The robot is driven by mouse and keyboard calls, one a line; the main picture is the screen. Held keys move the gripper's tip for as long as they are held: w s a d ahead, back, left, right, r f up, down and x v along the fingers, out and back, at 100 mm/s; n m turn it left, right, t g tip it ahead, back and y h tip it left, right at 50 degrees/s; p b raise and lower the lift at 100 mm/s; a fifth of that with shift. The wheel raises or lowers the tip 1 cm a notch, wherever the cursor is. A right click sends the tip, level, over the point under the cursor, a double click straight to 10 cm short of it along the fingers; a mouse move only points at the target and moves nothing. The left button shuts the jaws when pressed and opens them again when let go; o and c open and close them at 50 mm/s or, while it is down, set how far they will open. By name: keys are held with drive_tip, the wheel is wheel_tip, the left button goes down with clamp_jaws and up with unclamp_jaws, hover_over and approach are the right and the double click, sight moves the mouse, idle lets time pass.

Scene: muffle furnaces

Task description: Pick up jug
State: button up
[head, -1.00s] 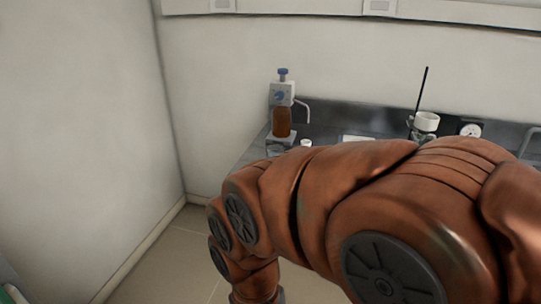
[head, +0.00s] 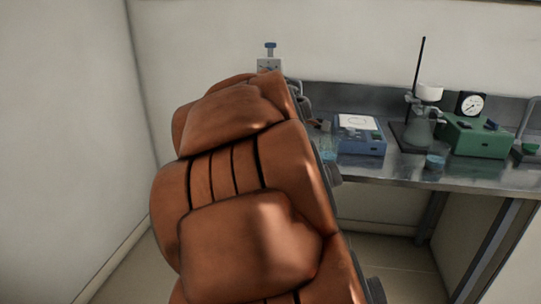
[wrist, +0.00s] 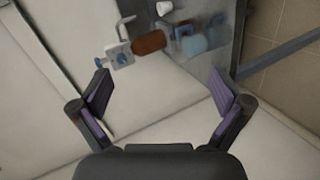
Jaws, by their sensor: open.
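I cannot pick out the jug with certainty. A pale blue translucent vessel (wrist: 194,44) near the bench edge in the wrist view may be it. Something clear and bluish also shows beside my arm in the head view (head: 327,148), mostly covered. My gripper (wrist: 160,88) is open, with nothing between its purple-padded fingers. It is apart from the bench things, which appear beyond its fingertips in the wrist view. In the head view my arm hides the gripper and the left part of the bench.
A brown bottle (wrist: 149,43) with a dispenser top lies close to the blue vessel in the wrist view.

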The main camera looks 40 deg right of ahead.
drive_tip(key=w+d+n+t+h+b, duration=0.2)
drive_tip(key=w+d+n+t+b, duration=0.55)
drive_tip(key=d+n+b, duration=0.45)
drive_tip(key=w+f+n+t+y+b, duration=0.1)
drive_tip(key=w+f+n+y+b, duration=0.1)
drive_tip(key=f+n, duration=0.3)
drive_tip(key=w+d+f+n+t+y+b, duration=0.1)
drive_tip(key=w+f+n+y+b, duration=0.1)
drive_tip(key=f+n+y+b, duration=0.2)
drive_tip(key=w+f+n+t+y+b, duration=0.1)
drive_tip(key=w+f+n+y+b, duration=0.1)
drive_tip(key=f+n, duration=0.6)
drive_tip(key=shift+d+f+y+b, duration=0.4)
drive_tip(key=shift+f+y+b, duration=0.3)
drive_tip(key=shift+f+b, duration=0.2)
drive_tip(key=shift+r+p+x, duration=0.25)
drive_tip(key=shift+p+x, duration=0.7)
drive_tip(key=shift+x, duration=0.4)
drive_tip(key=w+p, duration=0.1)
drive_tip(key=p, duration=0.1)
drive_tip(key=w+p, duration=0.1)
drive_tip(key=shift+w+d+r, duration=0.25)
drive_tip(key=shift+w+r, duration=0.05)
drive_tip(key=shift+r, duration=0.05)
drive_tip(key=shift+f+p+x, duration=0.25)
drive_tip(key=shift+p+x, duration=0.75)
drive_tip(key=shift+x, duration=0.15)
